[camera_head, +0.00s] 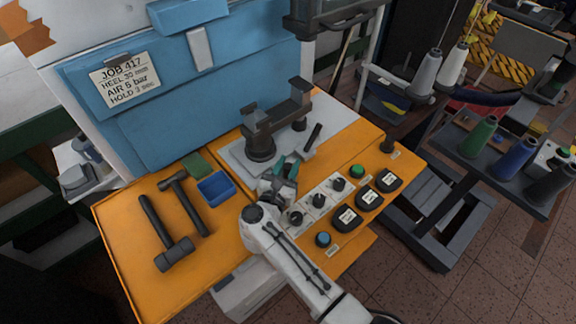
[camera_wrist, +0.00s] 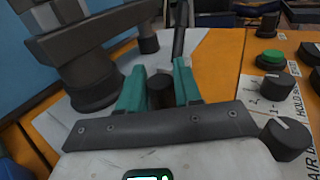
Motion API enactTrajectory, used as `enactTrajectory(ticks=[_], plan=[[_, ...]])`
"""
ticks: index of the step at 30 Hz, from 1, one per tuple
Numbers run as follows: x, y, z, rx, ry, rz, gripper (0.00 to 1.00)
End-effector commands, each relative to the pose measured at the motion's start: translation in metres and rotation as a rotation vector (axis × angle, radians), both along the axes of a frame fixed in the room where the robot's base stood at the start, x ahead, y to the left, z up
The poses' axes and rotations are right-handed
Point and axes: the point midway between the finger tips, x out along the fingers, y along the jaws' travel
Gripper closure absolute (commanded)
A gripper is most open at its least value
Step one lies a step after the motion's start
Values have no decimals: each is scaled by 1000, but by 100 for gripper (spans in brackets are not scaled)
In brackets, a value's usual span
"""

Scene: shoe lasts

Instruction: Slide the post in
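My gripper (camera_head: 287,168), with two teal fingers, is low over the front edge of a grey plate on the orange bench. In the wrist view the fingers (camera_wrist: 160,75) stand apart on either side of a short dark cylinder (camera_wrist: 160,92), which fills the gap. I cannot tell whether they press on it or whether it is the post. A dark two-column fixture (camera_head: 265,132) stands on the grey plate (camera_head: 238,156) behind the gripper; its thick round foot (camera_wrist: 92,85) is left of the fingers. A slim black lever (camera_head: 312,138) leans up behind the fingers.
Right of the gripper is a panel with dark knobs (camera_head: 318,200), a green button (camera_head: 357,171) and black labelled pads (camera_head: 369,198). A hammer (camera_head: 186,200), a mallet (camera_head: 165,235) and a blue tray (camera_head: 216,188) lie left.

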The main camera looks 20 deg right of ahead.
Motion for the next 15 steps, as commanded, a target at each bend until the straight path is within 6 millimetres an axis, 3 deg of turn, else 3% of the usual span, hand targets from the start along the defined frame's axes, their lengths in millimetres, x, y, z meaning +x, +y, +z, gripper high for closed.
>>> enactTrajectory(ticks=[8,15], plan=[[0,0,0,0,0,1,100],[0,0,0,0,0,1,100]])
